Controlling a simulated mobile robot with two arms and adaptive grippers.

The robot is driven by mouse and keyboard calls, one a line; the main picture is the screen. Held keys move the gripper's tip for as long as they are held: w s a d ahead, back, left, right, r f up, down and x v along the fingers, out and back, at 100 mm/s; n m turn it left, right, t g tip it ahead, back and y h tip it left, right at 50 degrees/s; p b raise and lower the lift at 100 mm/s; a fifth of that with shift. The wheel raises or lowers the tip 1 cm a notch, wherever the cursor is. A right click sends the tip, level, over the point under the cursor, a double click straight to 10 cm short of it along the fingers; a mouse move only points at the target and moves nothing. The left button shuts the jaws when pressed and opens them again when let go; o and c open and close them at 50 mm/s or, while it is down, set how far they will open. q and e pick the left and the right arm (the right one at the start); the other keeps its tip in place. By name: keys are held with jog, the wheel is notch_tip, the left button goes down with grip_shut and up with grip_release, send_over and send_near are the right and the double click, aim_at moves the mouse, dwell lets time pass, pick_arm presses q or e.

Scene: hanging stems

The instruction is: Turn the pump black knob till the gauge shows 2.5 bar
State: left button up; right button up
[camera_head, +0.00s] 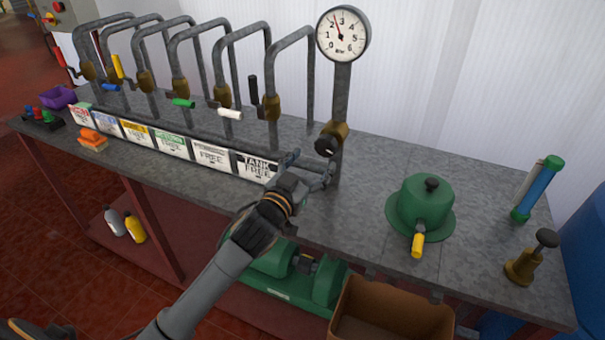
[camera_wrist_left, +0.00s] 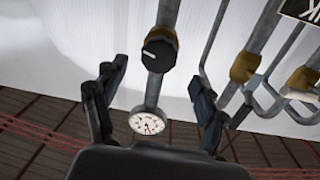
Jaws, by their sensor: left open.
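The black knob (camera_head: 326,146) sits on a brass valve on the grey upright pipe at the back of the bench. The round pressure gauge (camera_head: 342,35) is at the top of that pipe; its red needle points up and slightly left, between 2 and 3. My left gripper (camera_head: 312,168) is open just in front of and below the knob, apart from it. In the left wrist view the knob (camera_wrist_left: 158,50) shows a white mark and lies ahead between the two spread fingers (camera_wrist_left: 158,76). The gauge (camera_wrist_left: 148,123) also shows there, too small to read. My right gripper is out of view.
A row of bent pipes (camera_head: 205,30) with coloured levers and labels stands to the left. A brown box (camera_head: 390,315) is below the bench's front edge.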

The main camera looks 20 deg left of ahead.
pick_arm(q)
jog(key=shift+s+a, duration=0.15)
jog(key=shift+s, duration=1.05)
jog(key=shift+s+a, duration=0.1)
jog(key=shift+s, duration=1.05)
jog(key=s+f+n+g+y, duration=0.15)
jog(key=s+f+g, duration=0.35)
jog(key=f, duration=0.5)
jog(key=s+f+g, duration=0.3)
jog(key=s+f, duration=0.1)
jog(key=s, duration=0.4)
jog(key=s+f+g, duration=0.3)
jog(key=s+f, duration=0.1)
jog(key=s, duration=0.5)
jog(key=s+f+g, duration=0.4)
jog(key=s+f, duration=0.1)
jog(key=s, duration=0.3)
notch_tip(320, 180, down, 23)
jog(key=m, duration=0.1)
jog(key=s+a+f+g, duration=0.2)
jog(key=s+f, duration=1.6)
jog(key=shift+f, duration=0.4)
